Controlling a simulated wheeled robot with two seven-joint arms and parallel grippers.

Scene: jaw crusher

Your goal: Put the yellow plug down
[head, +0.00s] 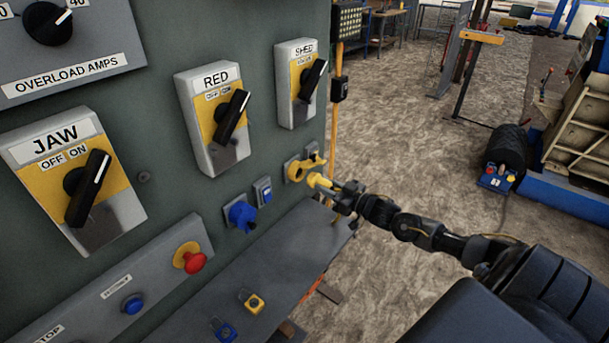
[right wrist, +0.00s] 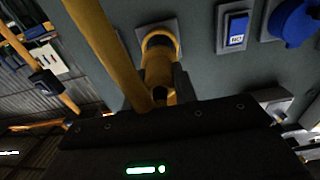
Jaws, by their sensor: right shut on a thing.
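The yellow plug (head: 317,180) is at the tip of my right gripper (head: 336,189), which is shut on it. A yellow socket (head: 294,170) is on the right side of the grey control panel, directly in front of the plug. In the right wrist view the yellow plug (right wrist: 160,85) lines up with the socket on its grey plate (right wrist: 141,32). I cannot tell whether it is seated in the socket or just in front of it. My left gripper is not in view.
A blue socket (head: 241,215) and a small blue switch (head: 263,190) are left of the yellow socket. A yellow pole (head: 336,120) stands behind.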

